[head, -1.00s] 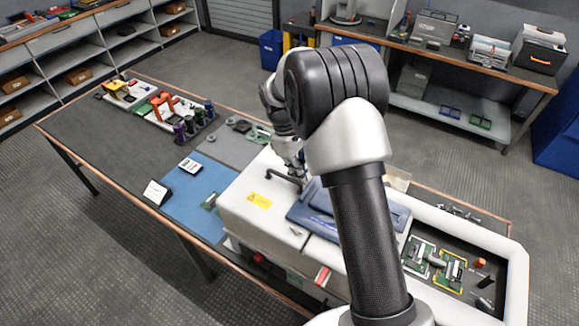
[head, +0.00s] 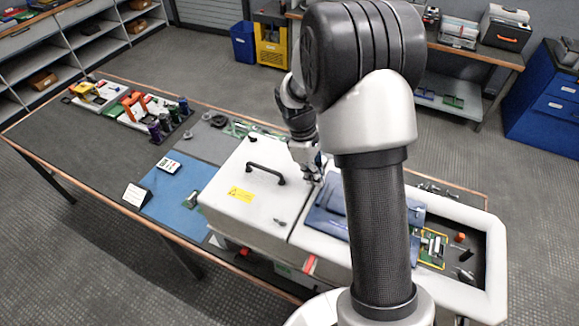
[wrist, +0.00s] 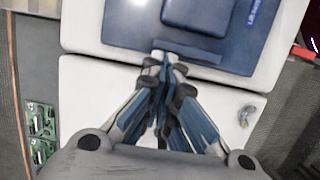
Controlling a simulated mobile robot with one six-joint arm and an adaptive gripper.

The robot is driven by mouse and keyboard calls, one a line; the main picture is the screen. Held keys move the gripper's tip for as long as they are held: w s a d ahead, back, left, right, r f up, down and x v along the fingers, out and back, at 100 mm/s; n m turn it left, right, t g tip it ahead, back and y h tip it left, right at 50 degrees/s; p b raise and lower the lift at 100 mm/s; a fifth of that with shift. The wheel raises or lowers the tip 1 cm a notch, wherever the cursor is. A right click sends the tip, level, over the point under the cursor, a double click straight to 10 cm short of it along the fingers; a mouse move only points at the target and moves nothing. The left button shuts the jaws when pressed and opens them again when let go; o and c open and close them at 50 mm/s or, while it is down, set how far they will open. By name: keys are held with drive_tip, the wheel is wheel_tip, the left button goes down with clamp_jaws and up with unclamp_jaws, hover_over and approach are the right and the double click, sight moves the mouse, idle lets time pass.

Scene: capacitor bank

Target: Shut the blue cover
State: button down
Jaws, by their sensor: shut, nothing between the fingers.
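The blue cover (head: 328,212) lies on the white housing, partly hidden behind my arm in the head view. It looks flat or nearly so; I cannot tell whether it is fully down. In the wrist view the cover (wrist: 225,50) fills the top, with a raised darker panel and lettering. My gripper (wrist: 165,60) is shut and empty, its fingertips at the cover's near edge strip. I cannot tell whether they touch it. In the head view my gripper (head: 316,178) is partly hidden, at the cover's far left corner.
A white lid (head: 235,205) with a black handle (head: 266,175) stands left of the cover. An open recess with a circuit board (head: 433,245) and small parts lies right of it.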

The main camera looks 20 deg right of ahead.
drive_tip(key=s+d+p, duration=0.1)
drive_tip(key=s+d, duration=1.2)
drive_tip(key=shift+s+d, duration=0.1)
drive_tip(key=shift+s, duration=0.1)
drive_tip(key=shift+w+a+p, duration=0.4)
drive_tip(key=shift+w+a, duration=0.8)
drive_tip(key=shift+a, duration=0.05)
drive_tip(key=shift+w+a+r, duration=0.4)
drive_tip(key=shift+w+r, duration=0.2)
drive_tip(key=shift+r, duration=0.25)
drive_tip(key=p+v, duration=0.2)
drive_tip(key=v, duration=0.6)
drive_tip(key=shift+s+r, duration=0.15)
drive_tip(key=shift+s, duration=0.05)
